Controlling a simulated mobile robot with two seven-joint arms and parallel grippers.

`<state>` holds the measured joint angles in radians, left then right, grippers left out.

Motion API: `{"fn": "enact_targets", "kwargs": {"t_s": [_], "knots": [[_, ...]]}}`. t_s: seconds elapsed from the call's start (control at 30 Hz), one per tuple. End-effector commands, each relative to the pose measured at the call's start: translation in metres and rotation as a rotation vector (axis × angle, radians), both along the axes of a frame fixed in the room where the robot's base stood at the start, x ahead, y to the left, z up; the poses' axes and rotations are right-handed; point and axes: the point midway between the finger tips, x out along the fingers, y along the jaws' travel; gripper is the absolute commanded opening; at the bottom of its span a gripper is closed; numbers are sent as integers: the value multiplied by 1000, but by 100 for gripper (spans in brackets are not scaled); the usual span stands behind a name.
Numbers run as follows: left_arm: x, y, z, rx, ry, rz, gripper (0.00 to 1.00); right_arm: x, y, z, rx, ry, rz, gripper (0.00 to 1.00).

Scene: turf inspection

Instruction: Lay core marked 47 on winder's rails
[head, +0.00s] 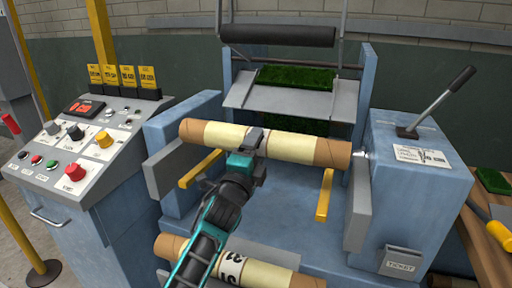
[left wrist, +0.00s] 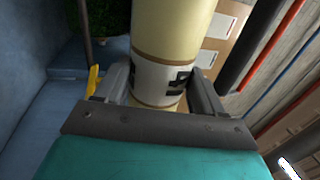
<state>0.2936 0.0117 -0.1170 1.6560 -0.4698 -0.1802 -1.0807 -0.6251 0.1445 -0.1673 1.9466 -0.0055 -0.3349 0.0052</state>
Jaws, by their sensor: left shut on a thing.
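A long core (head: 305,150), cream with brown ends and a white band, lies crosswise at the winder (head: 415,200). My left gripper (head: 250,143) is shut around its middle. In the left wrist view the core (left wrist: 172,30) sits between both fingers; dark digits on its white band are partly covered and unreadable. The winder's yellow rails, left (head: 200,168) and right (head: 325,195), lie below the core; I cannot tell if it touches them. A second core (head: 265,275) with a partly hidden number lies lower in front. My right gripper is out of view.
A control console (head: 75,150) with buttons and yellow tags stands at left. Grey side plates (head: 357,210) flank the rails. A black roller (head: 280,35) and green turf (head: 295,77) are behind. A lever (head: 440,100) rises from the right housing.

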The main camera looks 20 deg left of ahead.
Motion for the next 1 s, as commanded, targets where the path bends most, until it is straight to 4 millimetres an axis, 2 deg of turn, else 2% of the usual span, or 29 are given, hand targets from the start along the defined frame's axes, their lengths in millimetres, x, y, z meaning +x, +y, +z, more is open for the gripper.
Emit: {"fn": "enact_targets", "kwargs": {"t_s": [0.23,0.6,1.0], "knots": [[0,0,-22,-1,-3,-1,20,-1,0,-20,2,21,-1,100],[0,0,-56,-2,-4,0,20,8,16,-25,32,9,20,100],[0,0,-61,-1,-4,0,20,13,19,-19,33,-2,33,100]]}}
